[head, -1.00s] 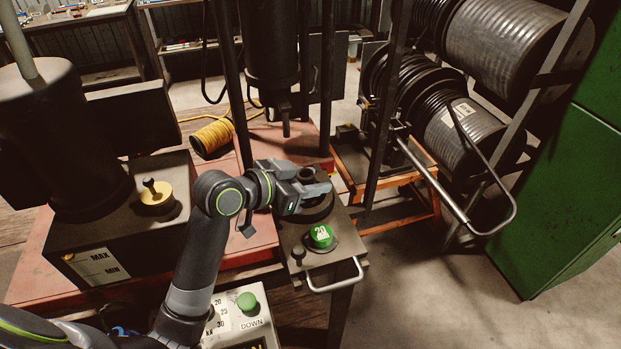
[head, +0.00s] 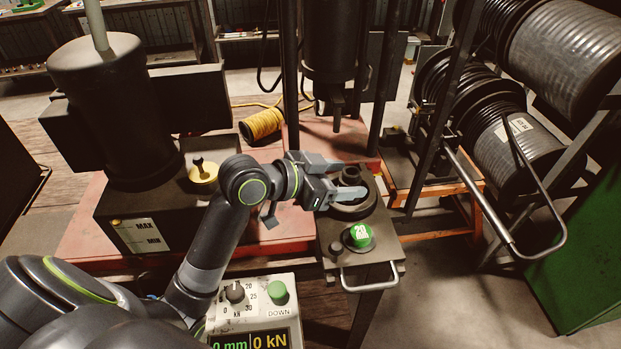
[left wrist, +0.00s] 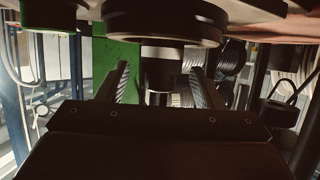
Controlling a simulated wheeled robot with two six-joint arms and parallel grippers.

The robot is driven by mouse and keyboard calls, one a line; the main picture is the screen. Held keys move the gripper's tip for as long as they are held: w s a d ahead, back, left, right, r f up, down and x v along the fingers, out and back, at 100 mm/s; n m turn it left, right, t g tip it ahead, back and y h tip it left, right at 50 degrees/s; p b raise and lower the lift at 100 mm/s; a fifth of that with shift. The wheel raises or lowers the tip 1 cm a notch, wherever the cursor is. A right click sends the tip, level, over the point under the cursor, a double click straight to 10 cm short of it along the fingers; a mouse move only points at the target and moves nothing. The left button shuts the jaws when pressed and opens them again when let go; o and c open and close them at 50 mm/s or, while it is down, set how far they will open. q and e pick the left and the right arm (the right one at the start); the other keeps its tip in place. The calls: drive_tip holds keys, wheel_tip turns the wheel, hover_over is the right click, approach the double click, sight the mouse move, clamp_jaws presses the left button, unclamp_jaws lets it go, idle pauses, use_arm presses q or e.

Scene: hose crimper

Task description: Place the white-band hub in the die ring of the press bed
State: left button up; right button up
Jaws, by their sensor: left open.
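The dark die ring (head: 366,208) lies on the press bed (head: 338,226). A short dark hub (head: 350,174) stands upright at the ring, its top above the rim. In the left wrist view, which is upside down, the hub (left wrist: 160,72) shows between my fingers with a pale band near the ring (left wrist: 160,22). My left gripper (head: 350,181) is open, its fingers on either side of the hub with visible gaps in the wrist view. How deep the hub sits in the ring is hidden. My right gripper is not in view.
A green 20-marked piece (head: 358,236) sits on the bed in front of the ring. The press ram (head: 338,100) hangs above and behind, between dark posts. A metal handle (head: 368,283) juts from the bed's front. A control box (head: 255,310) reads 0 mm, 0 kN.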

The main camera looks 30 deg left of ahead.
use_arm(q)
drive_tip(key=v, duration=0.8)
drive_tip(key=shift+s, duration=0.15)
drive_tip(key=shift+a+r, duration=0.1)
drive_tip(key=shift+r, duration=0.05)
idle(0.5)
